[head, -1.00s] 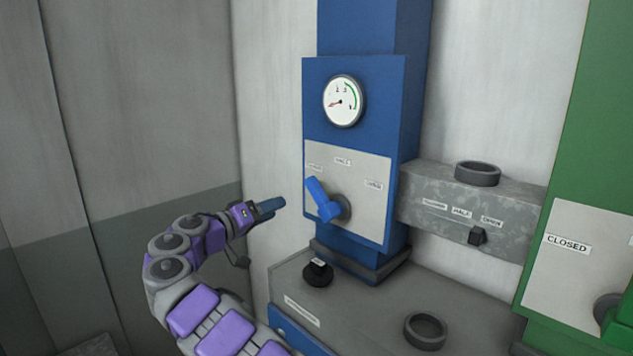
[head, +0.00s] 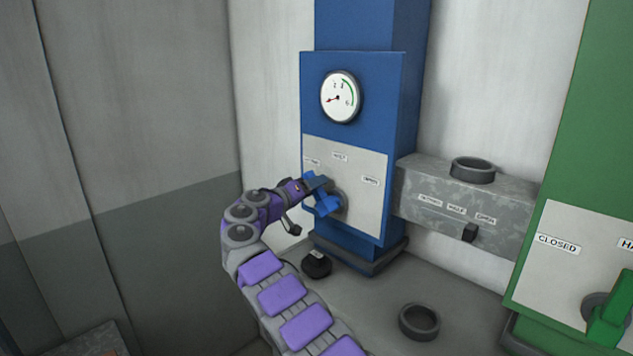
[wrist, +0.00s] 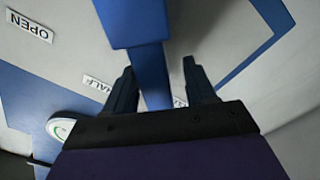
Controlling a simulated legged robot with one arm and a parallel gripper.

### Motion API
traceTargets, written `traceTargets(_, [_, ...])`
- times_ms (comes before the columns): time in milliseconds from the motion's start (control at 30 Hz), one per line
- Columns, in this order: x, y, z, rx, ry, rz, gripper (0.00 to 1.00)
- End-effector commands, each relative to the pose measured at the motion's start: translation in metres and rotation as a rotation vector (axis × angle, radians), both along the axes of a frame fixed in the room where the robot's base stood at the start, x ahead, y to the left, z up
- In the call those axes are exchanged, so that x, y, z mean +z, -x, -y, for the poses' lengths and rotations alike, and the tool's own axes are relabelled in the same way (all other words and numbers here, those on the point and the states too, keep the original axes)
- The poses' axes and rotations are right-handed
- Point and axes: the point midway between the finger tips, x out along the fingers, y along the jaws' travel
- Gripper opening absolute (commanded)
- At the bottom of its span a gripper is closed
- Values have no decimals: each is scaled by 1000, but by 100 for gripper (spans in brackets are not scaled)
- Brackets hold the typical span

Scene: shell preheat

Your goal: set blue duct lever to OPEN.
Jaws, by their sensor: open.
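The blue lever (head: 326,204) sits on the grey plate (head: 368,205) of the blue duct (head: 375,82). It points up and left, toward the leftmost label, which is partly hidden by my gripper; HALF and OPEN labels lie further right. My gripper (head: 317,187) is at the lever in the head view. In the wrist view the lever (wrist: 152,75) passes between the two open fingers of my gripper (wrist: 158,85), with gaps visible on both sides. The OPEN label (wrist: 29,26) shows at upper left there.
A round gauge (head: 341,97) is above the plate, its needle pointing low left. A grey box (head: 440,200) with a small dark slider joins the duct's right side. A green duct (head: 578,170) with a CLOSED label stands at right. A black knob (head: 317,266) and ring (head: 419,321) sit below.

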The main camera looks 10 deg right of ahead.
Motion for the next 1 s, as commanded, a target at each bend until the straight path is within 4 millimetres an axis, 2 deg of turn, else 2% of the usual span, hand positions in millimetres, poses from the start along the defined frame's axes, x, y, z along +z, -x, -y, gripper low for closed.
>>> traceTargets(200, [2,-9,12,1,2,1,55])
traceTargets(500, [1,-10,12,1,2,2,54])
traceTargets(1000, [-1,-11,12,3,1,-1,6])
